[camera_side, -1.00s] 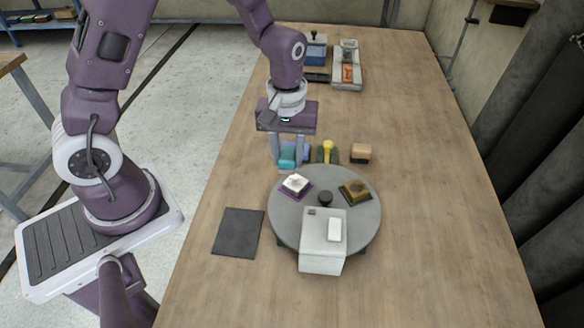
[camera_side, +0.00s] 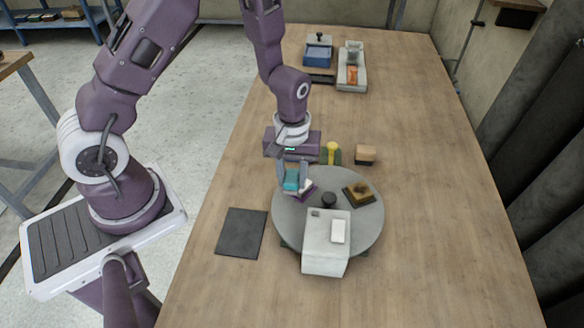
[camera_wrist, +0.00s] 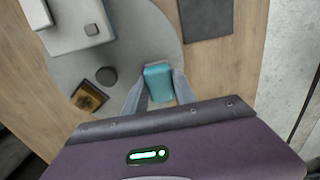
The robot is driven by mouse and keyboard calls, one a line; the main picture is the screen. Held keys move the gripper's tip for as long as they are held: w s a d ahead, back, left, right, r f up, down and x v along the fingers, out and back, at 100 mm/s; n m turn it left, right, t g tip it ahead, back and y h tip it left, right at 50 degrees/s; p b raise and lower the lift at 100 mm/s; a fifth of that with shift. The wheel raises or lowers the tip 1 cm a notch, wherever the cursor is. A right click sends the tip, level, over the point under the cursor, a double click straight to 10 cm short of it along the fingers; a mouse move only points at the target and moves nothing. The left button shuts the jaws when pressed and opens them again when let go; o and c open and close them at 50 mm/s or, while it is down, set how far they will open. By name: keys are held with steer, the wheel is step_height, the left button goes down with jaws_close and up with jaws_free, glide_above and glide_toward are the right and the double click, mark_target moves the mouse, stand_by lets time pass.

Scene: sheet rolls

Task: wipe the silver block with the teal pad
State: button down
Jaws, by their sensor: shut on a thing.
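My gripper (camera_side: 292,190) is shut on the teal pad (camera_side: 291,179) over the left side of the grey round turntable (camera_side: 281,222). In the wrist view the teal pad (camera_wrist: 158,83) sits between the two fingers. The silver block (camera_side: 306,186), pale on a purple base, is on the turntable just right of the pad and partly hidden by my gripper. I cannot tell whether pad and block touch.
A gold-brown block (camera_side: 360,191) on a dark base is at the turntable's right, with a black knob (camera_side: 329,199) mid-disc. A grey box (camera_side: 324,259) covers the front. A yellow-topped item (camera_side: 333,151) and tan block (camera_side: 366,154) stand behind. A dark mat (camera_side: 240,233) lies left.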

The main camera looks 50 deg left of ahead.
steer(key=shift+w+a+f, duration=0.2)
steer(key=shift+w+f, duration=0.55)
steer(key=shift+f, duration=0.1)
steer(key=shift+w+a, duration=0.25)
steer(key=shift+w, duration=0.65)
steer(key=shift+w+a, duration=0.25)
steer(key=shift+w, duration=0.65)
steer(key=shift+s+d, duration=0.25)
steer(key=shift+s, duration=0.6)
steer(key=shift+s+d, duration=0.2)
steer(key=shift+s, duration=0.65)
steer(key=shift+s+d, duration=0.25)
steer(key=shift+s, duration=0.6)
steer(key=shift+r, duration=4.15)
steer(key=shift+a, duration=0.1)
